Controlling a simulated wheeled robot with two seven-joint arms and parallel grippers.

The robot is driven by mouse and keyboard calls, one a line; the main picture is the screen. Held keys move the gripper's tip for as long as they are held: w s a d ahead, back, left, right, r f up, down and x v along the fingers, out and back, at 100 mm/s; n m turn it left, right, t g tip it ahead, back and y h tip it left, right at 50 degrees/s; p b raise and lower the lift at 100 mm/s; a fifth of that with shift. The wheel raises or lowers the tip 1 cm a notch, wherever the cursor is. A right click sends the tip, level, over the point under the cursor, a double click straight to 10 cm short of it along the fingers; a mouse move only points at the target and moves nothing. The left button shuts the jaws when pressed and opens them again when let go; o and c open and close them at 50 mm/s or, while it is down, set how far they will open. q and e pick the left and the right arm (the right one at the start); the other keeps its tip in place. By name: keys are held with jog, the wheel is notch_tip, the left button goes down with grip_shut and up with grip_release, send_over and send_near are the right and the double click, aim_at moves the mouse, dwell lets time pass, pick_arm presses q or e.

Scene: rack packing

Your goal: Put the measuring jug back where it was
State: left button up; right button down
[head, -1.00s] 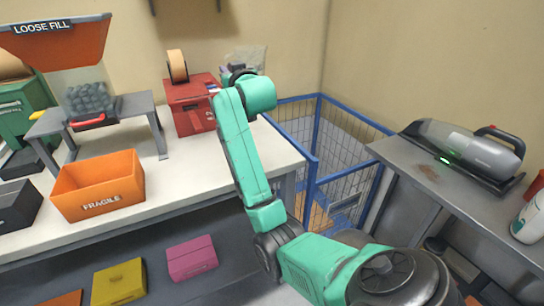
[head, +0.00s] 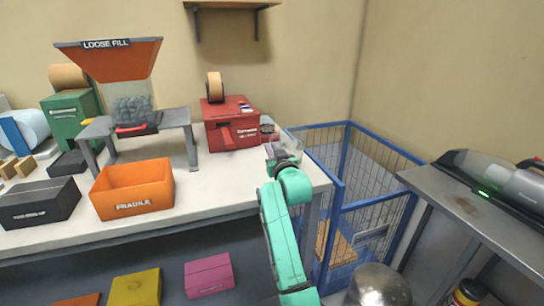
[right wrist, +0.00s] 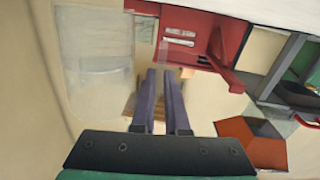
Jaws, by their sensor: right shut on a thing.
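The measuring jug is a clear, see-through vessel (head: 292,142), partly hidden behind my right gripper (head: 274,153) at the right end of the white bench (head: 240,186). In the right wrist view the clear jug (right wrist: 97,60) fills the upper left, beside the dark fingers of my right gripper (right wrist: 165,76). The fingers are close together and shut on the jug, apparently at its handle side; the grip point itself is hard to make out. I cannot tell whether the jug's base touches the bench. My left gripper is not in view.
A red machine (head: 232,130) with a tape roll stands just left of the jug. Farther left are the loose-fill hopper (head: 110,65) and the orange FRAGILE bin (head: 133,190). A blue mesh cage (head: 340,190) stands right of the bench. A wall shelf (head: 232,5) is above.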

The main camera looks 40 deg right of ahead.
jog(key=shift+f, duration=0.85)
jog(key=shift+f, duration=0.1)
jog(key=c, duration=0.9)
grip_release()
jog(key=shift+s, duration=0.1)
jog(key=v, duration=1.2)
jog(key=shift+b, duration=0.4)
